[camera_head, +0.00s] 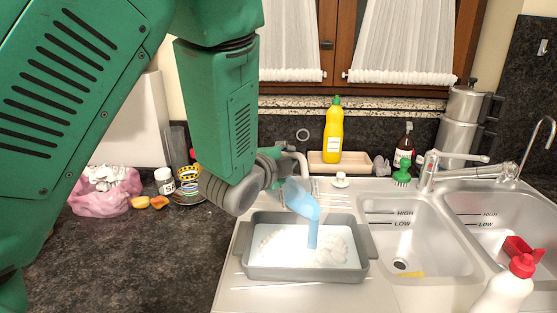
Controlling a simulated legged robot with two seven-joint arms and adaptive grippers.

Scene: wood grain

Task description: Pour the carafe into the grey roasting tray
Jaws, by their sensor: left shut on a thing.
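The carafe (301,200) is pale blue and tilted over the grey roasting tray (258,271). A blue stream (312,236) runs from the carafe's lower end down into the tray. The tray sits on the metal drainboard left of the sinks and holds white, foamy contents. My left gripper (276,172) comes in from the left and is shut on the carafe above the tray's back edge. The gripper's fingers are small and partly hidden by my wrist and the carafe. My right gripper is not in view.
Two sink basins (405,232) lie right of the tray, with a faucet (428,172) behind them. A yellow bottle (333,135) stands at the back. A white bottle with a red cap (505,290) stands at front right. A pink bag (103,192) and jars sit on the dark counter at left.

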